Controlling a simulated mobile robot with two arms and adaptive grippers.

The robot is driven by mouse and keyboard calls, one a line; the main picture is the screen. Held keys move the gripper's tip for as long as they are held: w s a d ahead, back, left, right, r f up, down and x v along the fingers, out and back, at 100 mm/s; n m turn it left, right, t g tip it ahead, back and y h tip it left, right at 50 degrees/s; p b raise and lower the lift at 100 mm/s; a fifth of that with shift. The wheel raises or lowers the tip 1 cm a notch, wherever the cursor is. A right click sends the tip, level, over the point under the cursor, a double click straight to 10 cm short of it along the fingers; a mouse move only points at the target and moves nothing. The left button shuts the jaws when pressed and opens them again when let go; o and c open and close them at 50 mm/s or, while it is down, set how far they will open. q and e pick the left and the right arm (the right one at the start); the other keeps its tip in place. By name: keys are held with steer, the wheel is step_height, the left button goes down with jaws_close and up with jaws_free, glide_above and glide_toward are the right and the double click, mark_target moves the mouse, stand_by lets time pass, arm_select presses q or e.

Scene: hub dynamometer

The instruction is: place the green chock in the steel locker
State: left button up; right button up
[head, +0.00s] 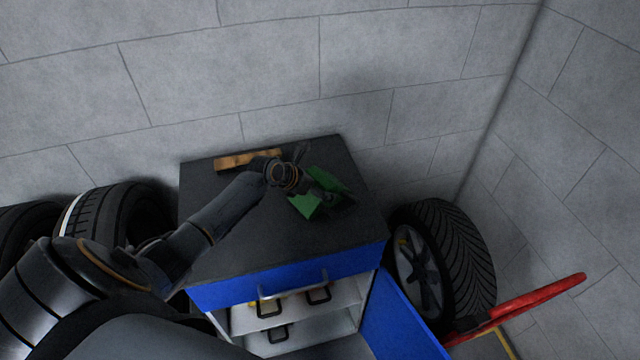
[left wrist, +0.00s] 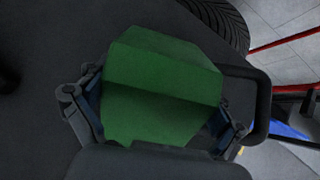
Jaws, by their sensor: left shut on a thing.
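The green chock (head: 306,205) is over the dark top of a blue-fronted cabinet, which I take as the steel locker (head: 215,297). My left gripper (head: 328,195) is shut on the chock, with a finger on each side of it in the left wrist view (left wrist: 160,95). I cannot tell whether the chock touches the top. The cabinet's blue door (head: 405,318) stands open, and light shelves (head: 345,293) show inside. My right gripper is not in view.
A wooden block (head: 247,160) lies at the back of the top. Black-handled things (head: 318,294) sit on the shelves. A tyre (head: 455,260) stands right of the cabinet, near a red bar (head: 530,302). Another tyre (head: 118,215) is on the left. Block walls close the back and right.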

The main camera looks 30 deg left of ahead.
arm_select(q)
steer(key=shift+w, duration=0.15)
steer(key=o, duration=1.5)
steer(key=shift+f, duration=0.15)
steer(key=shift+s, duration=0.2)
steer(key=b+v, duration=0.1)
steer(key=v, duration=1.1)
